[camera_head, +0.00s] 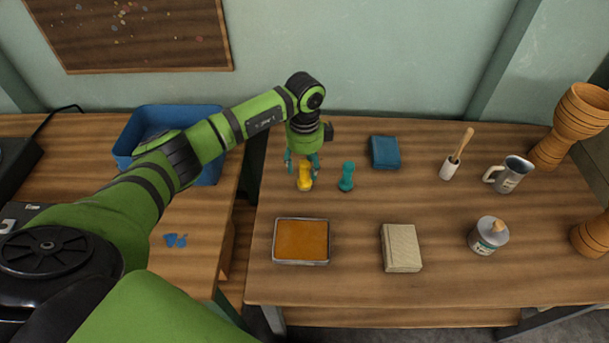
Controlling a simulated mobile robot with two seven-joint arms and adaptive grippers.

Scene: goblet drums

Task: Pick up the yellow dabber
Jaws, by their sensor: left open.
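The yellow dabber (304,179) stands upright on the wooden table, towards its back left. My left gripper (302,167) points down over it, open, with its fingers on either side of the dabber's upper part. The fingers partly hide the dabber's top, and I cannot tell whether they touch it. A teal dabber (346,177) stands just to the right, apart from the gripper. My right gripper is not in view.
A blue bin (134,134) is left.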

